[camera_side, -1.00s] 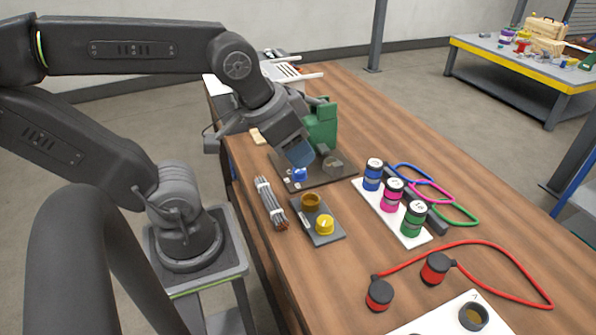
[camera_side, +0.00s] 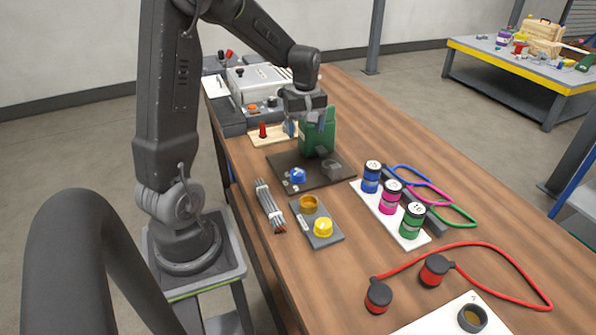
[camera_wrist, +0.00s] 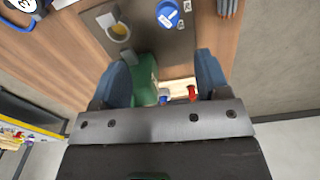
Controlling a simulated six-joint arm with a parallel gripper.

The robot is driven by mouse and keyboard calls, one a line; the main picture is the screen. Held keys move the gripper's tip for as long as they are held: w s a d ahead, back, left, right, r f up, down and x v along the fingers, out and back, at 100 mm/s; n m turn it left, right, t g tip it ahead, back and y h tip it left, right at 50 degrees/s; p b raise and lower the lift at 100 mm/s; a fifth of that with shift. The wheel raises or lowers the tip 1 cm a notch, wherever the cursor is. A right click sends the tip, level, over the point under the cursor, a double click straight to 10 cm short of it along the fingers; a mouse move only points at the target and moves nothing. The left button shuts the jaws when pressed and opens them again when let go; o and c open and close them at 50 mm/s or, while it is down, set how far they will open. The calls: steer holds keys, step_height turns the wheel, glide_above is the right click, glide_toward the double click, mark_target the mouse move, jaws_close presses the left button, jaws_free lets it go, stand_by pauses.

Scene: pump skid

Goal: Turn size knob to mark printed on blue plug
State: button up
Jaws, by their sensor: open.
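The blue plug (camera_side: 371,179) stands at the back of a row of plugs on a white board, with print on its white top too small to read in the side view. A blue knob (camera_side: 298,175) sits on a dark plate (camera_side: 325,178); it also shows at the top of the wrist view (camera_wrist: 168,14) with white labels beside it. A yellow knob (camera_side: 323,227) sits on a smaller grey plate. I cannot tell which one is the size knob. My gripper (camera_side: 308,128) is open and empty by the green block (camera_side: 318,137), its fingers (camera_wrist: 163,72) apart in the wrist view.
Pink (camera_side: 391,197) and green (camera_side: 413,219) plugs with coloured loops share the white board. A bundle of rods (camera_side: 269,206) lies at the left edge. Red plugs on a cord (camera_side: 435,269) lie in front. A grey control box (camera_side: 262,90) stands behind. The wood at right is mostly clear.

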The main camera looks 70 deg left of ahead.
mark_target(298, 172)
steer(key=shift+n, duration=0.8)
steer(key=a+f, duration=0.1)
steer(key=f, duration=0.4)
steer(key=a+f, duration=0.1)
steer(key=f, duration=1)
steer(key=shift+s+a+f, duration=0.15)
steer(key=shift+s+a, duration=0.2)
steer(key=shift+a, duration=0.05)
steer(key=c, duration=0.9)
